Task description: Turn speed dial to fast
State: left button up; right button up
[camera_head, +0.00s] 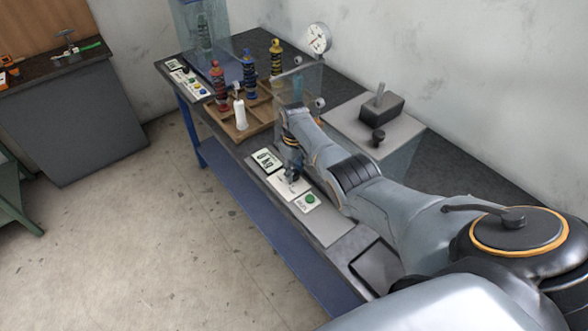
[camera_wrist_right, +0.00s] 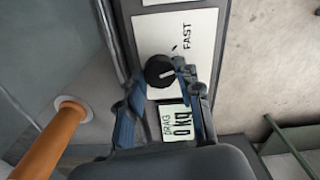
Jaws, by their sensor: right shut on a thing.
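The black round speed dial (camera_wrist_right: 159,71) sits on a white panel (camera_wrist_right: 200,25) in the right wrist view. The word FAST (camera_wrist_right: 187,38) and a short dark tick are printed beside it. A pale pointer line on the dial points roughly toward the right of the picture, away from the tick. My right gripper (camera_wrist_right: 164,82) is shut on the dial, one finger on either side. In the head view my right gripper (camera_head: 292,172) is down at the white panel (camera_head: 276,187) and mostly hides the dial. My left gripper is not in view.
A display reading DRAG 0 kg (camera_wrist_right: 178,125) lies beside the dial, between my fingers. A card with a green button (camera_head: 310,199) is close by. A wooden tray (camera_head: 258,124) with coloured spring shocks and a white bottle (camera_head: 239,112) stands farther along the bench.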

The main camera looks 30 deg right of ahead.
aim_at(294, 173)
jog(key=n, duration=0.5)
dwell(0.6)
jog(key=o, duration=1.2)
jog(key=shift+c, duration=0.2)
jog(key=shift+r, duration=0.1)
notch_tip(294, 173, up, 12)
